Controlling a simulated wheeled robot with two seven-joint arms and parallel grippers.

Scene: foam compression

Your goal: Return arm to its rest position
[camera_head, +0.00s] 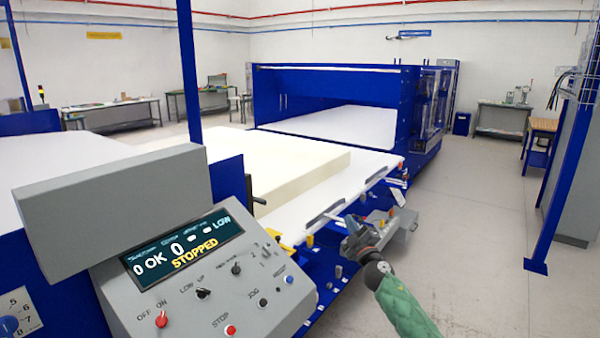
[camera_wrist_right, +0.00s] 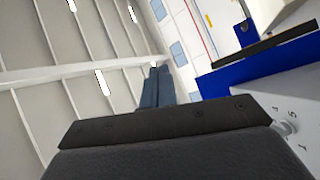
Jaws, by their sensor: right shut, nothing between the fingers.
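My right arm comes in from the lower right of the head view with a green sleeve. Its gripper (camera_head: 352,224) is in front of the machine's side, to the right of the control panel (camera_head: 205,270). In the right wrist view the two blue-grey fingers (camera_wrist_right: 156,84) are together, with nothing between them. The panel display reads "STOPPED", with "OK" and "LOW". A cream foam block (camera_head: 295,165) lies on the white conveyor bed (camera_head: 345,190). My left gripper is not in view.
The panel has a red stop button (camera_head: 230,330) and several knobs. A blue machine housing (camera_head: 340,90) stands behind the bed. A blue post (camera_head: 565,150) stands at the right. The grey floor (camera_head: 480,220) between is clear.

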